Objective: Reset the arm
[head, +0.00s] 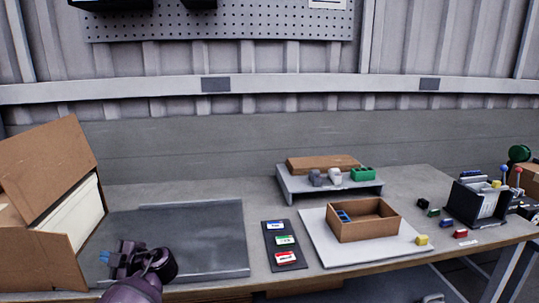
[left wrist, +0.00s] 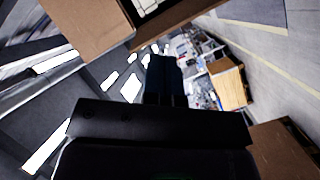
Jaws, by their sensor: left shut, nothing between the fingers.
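My left gripper (head: 106,257) shows at the lower left of the head view, over the left part of the grey metal tray. Its blue fingers are shut with nothing between them, and they point left toward the cardboard box. In the left wrist view the dark fingers (left wrist: 164,78) are together in the middle of the picture. My right gripper is in neither view.
An open cardboard box (head: 62,240) stands at the left, close to my left gripper. The grey tray (head: 215,225) looks empty. A dark card holder (head: 270,240), a brown box (head: 370,230) on a white board, a grey riser (head: 335,190) and a dark rack (head: 470,208) stand rightward.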

